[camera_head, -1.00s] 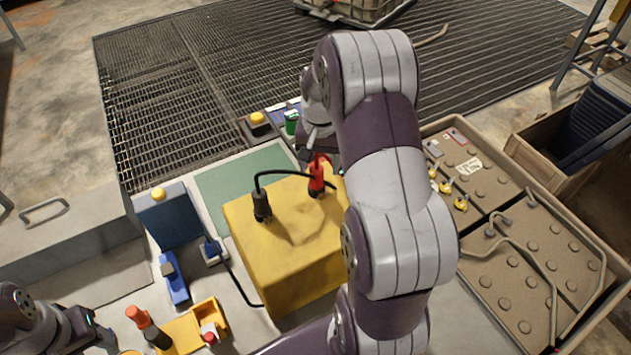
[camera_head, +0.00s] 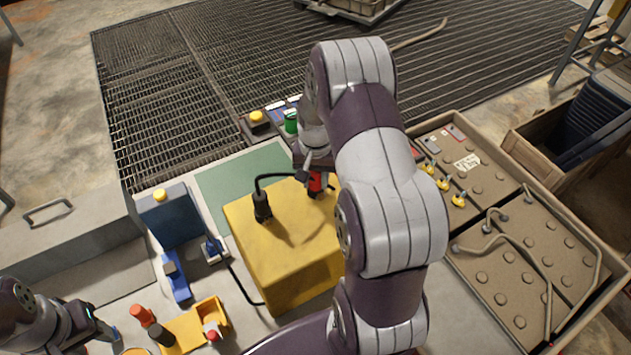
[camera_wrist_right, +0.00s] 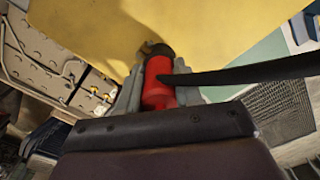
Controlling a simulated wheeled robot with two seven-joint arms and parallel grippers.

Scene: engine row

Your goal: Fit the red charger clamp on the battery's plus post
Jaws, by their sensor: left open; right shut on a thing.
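The yellow battery (camera_head: 285,248) stands on the bench in the head view; its top also fills much of the right wrist view (camera_wrist_right: 220,25). A black clamp (camera_head: 262,207) stands upright on its top, toward the left. My right gripper (camera_head: 312,176) is shut on the red clamp (camera_head: 317,184), at the battery's far right top. In the right wrist view the red clamp (camera_wrist_right: 158,85) sits between the fingers, its tip against or just above the yellow top. The plus post is hidden, so I cannot tell whether the clamp is seated. My left gripper (camera_head: 108,335) is open and empty at lower left.
A yellow bin (camera_head: 190,330) with small red and black items lies at front left. A blue charger box (camera_head: 172,222) stands left of the battery. A cable runs between the clamps. A tray with hoses (camera_head: 530,270) is at right.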

